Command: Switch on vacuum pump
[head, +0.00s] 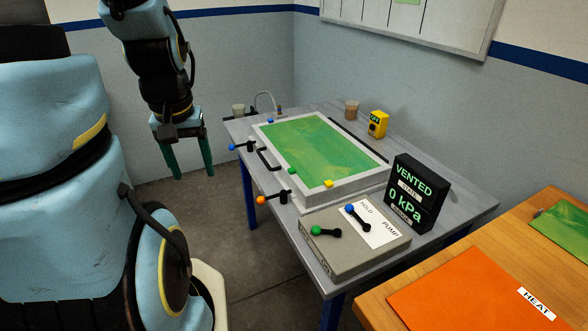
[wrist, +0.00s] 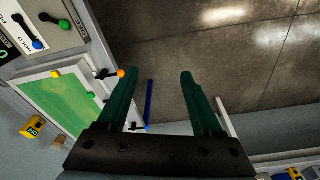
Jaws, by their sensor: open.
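A grey pump control box (head: 355,255) sits on the near end of the grey bench. It has a lever with a blue knob (head: 350,208) beside a white plate marked HOLD and PUMP, and a lever with a green knob (head: 316,230). The blue knob points to the HOLD side. A black display (head: 415,195) reads VENTED and 0 kPa. My gripper (head: 193,172) is open and empty, above the floor left of the bench, apart from everything. In the wrist view, the gripper (wrist: 159,76) shows open, with the blue knob (wrist: 37,44) at upper left.
A lidded bath with a green top (head: 320,148) lies on the bench, with an orange-knobbed lever (head: 261,200) on its near side. A yellow box (head: 377,124) and a cup (head: 352,110) stand behind. A wooden table with an orange mat (head: 470,295) is at right.

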